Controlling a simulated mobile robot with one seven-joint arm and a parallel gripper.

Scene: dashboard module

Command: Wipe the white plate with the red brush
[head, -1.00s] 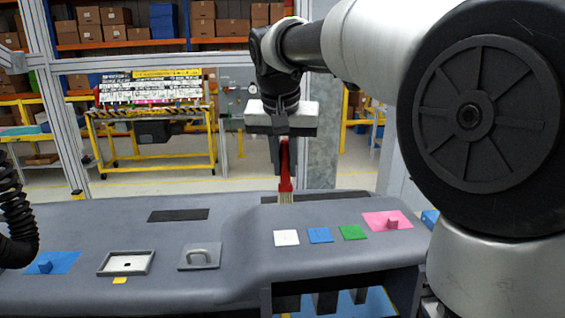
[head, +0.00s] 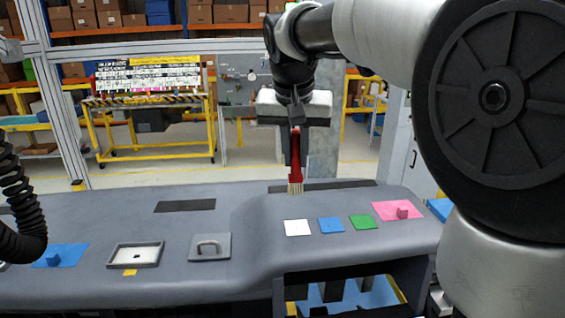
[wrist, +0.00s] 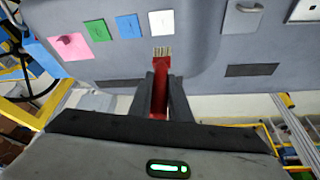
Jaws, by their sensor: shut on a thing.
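The white plate (head: 297,228) lies flat on the grey dashboard, left of a blue and a green plate; it also shows in the wrist view (wrist: 161,23). My gripper (head: 295,150) is shut on the red brush (head: 296,172). The brush points down, with its pale bristles at the lower end. In the head view the bristle tips are just behind the white plate, near the dark slot. In the wrist view the red brush (wrist: 160,95) sits between the fingers, and its bristles are apart from the plate.
The blue plate (head: 331,225), green plate (head: 363,222) and pink plate with a block (head: 398,211) lie to the right on the dashboard (head: 130,220). A handled grey plate (head: 210,247) and a shallow tray (head: 136,255) lie to the left.

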